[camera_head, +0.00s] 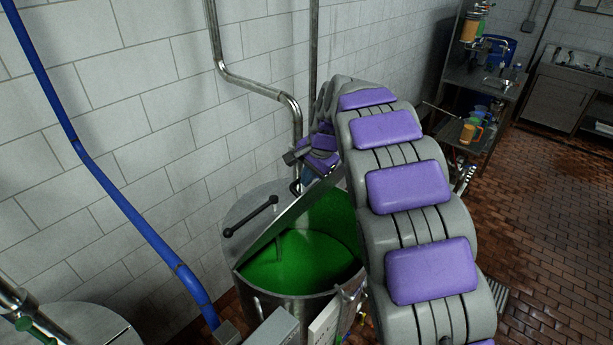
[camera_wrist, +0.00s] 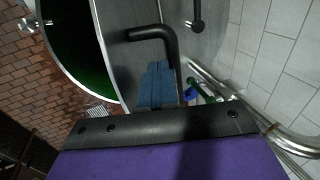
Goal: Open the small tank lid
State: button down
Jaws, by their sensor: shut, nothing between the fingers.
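The small tank (camera_head: 290,275) stands below the arm, with bright green inside showing through its open part. A grey metal lid flap (camera_head: 290,222) stands tilted up along a line across the tank top; in the wrist view its grey face (camera_wrist: 118,65) lies beside the green opening. A black bent handle (camera_wrist: 155,34) rises from that face. My gripper (camera_wrist: 160,70) is shut and empty, its blue fingertips right by the handle; I cannot tell whether they touch. In the head view my gripper (camera_head: 308,176) is small and partly hidden behind my arm.
A second black bar handle (camera_head: 250,216) sits on the tank top's left part. A metal pipe (camera_head: 255,86) runs down the tiled wall behind, and a blue pipe (camera_head: 120,200) is at left. A cluttered shelf (camera_head: 475,120) stands at right, beyond open brick floor.

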jog(key=shift+w+r+p, duration=0.3)
jog(key=shift+w, duration=0.05)
jog(key=w+a+p, duration=0.3)
jog(key=w+a, duration=0.1)
jog(key=shift+r, duration=0.35)
jog(key=shift+r, duration=0.15)
